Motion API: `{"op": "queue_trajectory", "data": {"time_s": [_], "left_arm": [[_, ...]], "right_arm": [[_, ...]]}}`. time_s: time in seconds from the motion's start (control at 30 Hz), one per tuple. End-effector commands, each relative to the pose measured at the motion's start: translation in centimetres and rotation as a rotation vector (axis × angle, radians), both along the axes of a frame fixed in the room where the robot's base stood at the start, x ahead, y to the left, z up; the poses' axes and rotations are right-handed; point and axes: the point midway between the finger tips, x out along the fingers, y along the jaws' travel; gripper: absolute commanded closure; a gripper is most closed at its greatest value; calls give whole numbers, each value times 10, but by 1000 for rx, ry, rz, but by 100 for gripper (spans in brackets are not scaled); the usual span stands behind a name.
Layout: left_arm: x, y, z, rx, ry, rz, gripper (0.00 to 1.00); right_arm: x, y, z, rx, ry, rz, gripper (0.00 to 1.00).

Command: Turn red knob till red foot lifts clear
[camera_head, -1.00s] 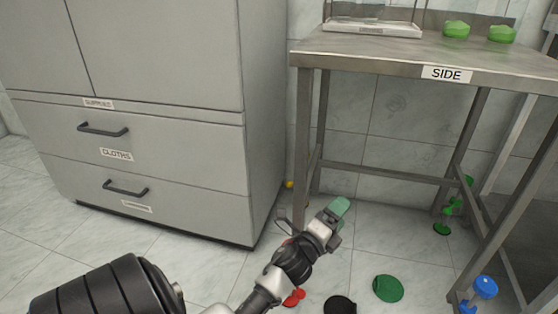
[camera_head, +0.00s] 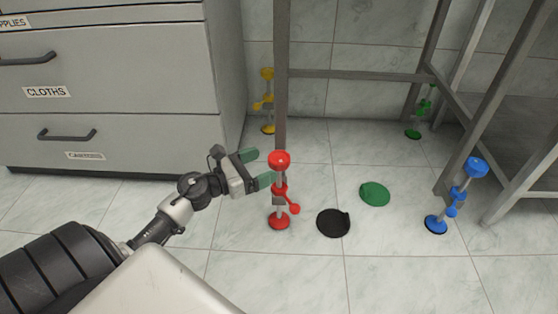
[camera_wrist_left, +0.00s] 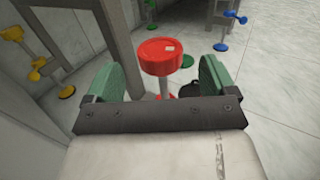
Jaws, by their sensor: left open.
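The red knob (camera_head: 279,159) is a round cap on top of a thin post at the table's near left leg. The red foot (camera_head: 279,222) is a disc at the bottom of that post; it looks to be at floor level, and I cannot tell any gap. My left gripper (camera_head: 261,167) is open, with green finger pads, just left of the knob. In the left wrist view the red knob (camera_wrist_left: 165,56) shows ahead, between the two finger pads and a little beyond them. My right gripper is not in view.
Yellow (camera_head: 267,101), green (camera_head: 420,118) and blue (camera_head: 456,197) feet assemblies stand at the other legs. A black disc (camera_head: 333,223) and a green disc (camera_head: 375,194) lie on the floor right of the red foot. A grey drawer cabinet (camera_head: 110,100) stands at left.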

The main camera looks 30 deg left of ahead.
Motion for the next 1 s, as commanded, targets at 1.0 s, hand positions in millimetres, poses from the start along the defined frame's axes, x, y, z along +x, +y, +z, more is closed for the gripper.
{"op": "queue_trajectory", "data": {"time_s": [1.0], "left_arm": [[56,-26,0,-3,0,2,54]], "right_arm": [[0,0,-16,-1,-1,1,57]]}}
